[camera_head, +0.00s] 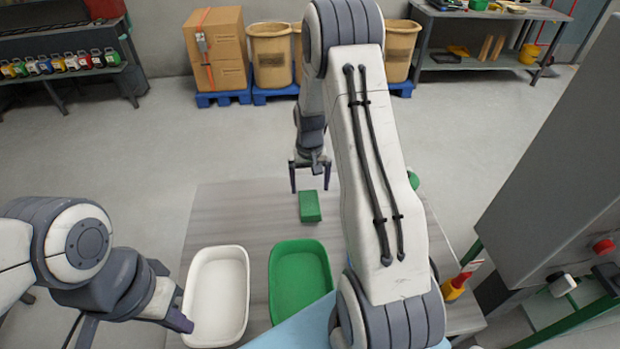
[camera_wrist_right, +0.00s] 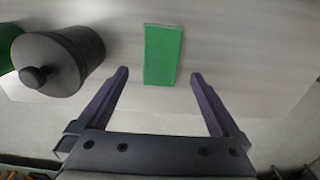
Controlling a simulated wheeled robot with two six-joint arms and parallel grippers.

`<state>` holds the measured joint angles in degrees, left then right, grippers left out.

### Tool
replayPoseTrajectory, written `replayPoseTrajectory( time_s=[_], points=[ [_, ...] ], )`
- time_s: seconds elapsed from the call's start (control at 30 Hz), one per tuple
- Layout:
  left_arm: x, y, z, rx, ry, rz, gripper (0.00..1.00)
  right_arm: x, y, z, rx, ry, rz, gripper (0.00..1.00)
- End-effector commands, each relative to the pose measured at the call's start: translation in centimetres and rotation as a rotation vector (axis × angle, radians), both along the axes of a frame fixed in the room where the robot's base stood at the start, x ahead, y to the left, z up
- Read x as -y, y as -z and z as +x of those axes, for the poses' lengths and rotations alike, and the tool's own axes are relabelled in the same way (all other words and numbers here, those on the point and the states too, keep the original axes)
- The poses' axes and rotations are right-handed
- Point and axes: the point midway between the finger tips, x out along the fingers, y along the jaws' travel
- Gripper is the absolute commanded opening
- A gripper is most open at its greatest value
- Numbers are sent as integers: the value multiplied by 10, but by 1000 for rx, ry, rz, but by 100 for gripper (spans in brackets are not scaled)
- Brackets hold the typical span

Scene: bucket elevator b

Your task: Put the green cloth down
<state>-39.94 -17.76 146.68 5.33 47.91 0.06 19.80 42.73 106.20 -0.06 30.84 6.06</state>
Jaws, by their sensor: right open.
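The green cloth (camera_head: 310,206) is a small folded block lying on the grey table (camera_head: 225,215), near its far edge. It also shows in the right wrist view (camera_wrist_right: 162,54), just beyond and between the fingertips. My right gripper (camera_head: 310,190) is open, and no object is between its fingers in the right wrist view (camera_wrist_right: 159,82). It is close to the cloth but apart from it. My left gripper (camera_head: 182,322) is at the lower left beside the white tray; its fingers are too bunched in view to tell open from shut.
A white tray (camera_head: 190,290) and a green tray (camera_head: 325,265) sit on the near part of the table. A dark lidded pot (camera_wrist_right: 62,60) stands left of the cloth in the right wrist view. A grey cabinet (camera_head: 550,180) stands at the right. My right arm hides part of the table.

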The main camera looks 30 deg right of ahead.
Motion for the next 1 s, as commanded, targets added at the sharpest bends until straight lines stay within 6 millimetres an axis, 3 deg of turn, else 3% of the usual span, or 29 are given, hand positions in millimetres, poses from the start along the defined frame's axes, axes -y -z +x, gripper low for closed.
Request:
replayPoseTrajectory(
  time_s=[0.2, 0.43, 0.53, 0.67, 0.73, 0.8, 0.9, 1.0],
  points=[
    [0, 9, 0, 0, 1, 0, 0, 0, -32, 0, 2, 0, -1, 100],
    [0, 10, 0, 0, 1, 0, 0, -1, -42, 0, -1, -2, 0, 100],
    [0, 10, 0, 0, 1, 0, 0, -19, -52, 0, 4, -41, 1, 100],
    [0, 10, 0, 0, 1, 0, 0, -89, -88, -12, 19, -202, 7, 100],
    [0, 10, 0, 0, 1, 0, 0, -142, -112, -34, 26, -333, 13, 100],
    [0, 10, 0, 0, 1, 0, 0, -191, -134, -68, 33, -476, 23, 100],
    [0, 10, 0, 0, 0, 0, 0, -243, -156, -127, 40, -673, 40, 100],
    [0, 10, 0, 0, 0, 0, 0, -271, -168, -184, 44, -845, 55, 100]
  ],
)
